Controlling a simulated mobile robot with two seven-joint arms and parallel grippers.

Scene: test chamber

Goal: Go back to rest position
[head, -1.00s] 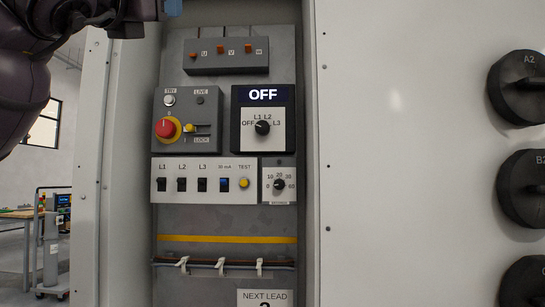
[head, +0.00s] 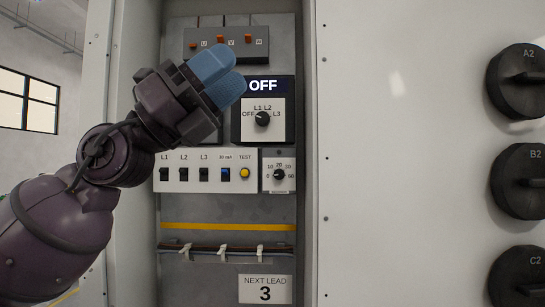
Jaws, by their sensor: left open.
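My left gripper (head: 218,76) is in front of the upper part of the control panel in the head view, its blue fingertips pointing up and to the right. It is open and I see nothing held in it. It covers the grey box with the red knob and part of the U-V-W strip (head: 258,49). The rotary selector (head: 262,118) is right of the gripper, below a display (head: 265,86) that reads OFF. My right gripper is not in view.
The switch row (head: 204,174) and small dial (head: 279,175) sit below the gripper. A label (head: 265,289) reads NEXT LEAD 3. The white cabinet face (head: 410,150) on the right carries black round fittings A2 (head: 516,80), B2 (head: 518,184) and C2 (head: 518,278).

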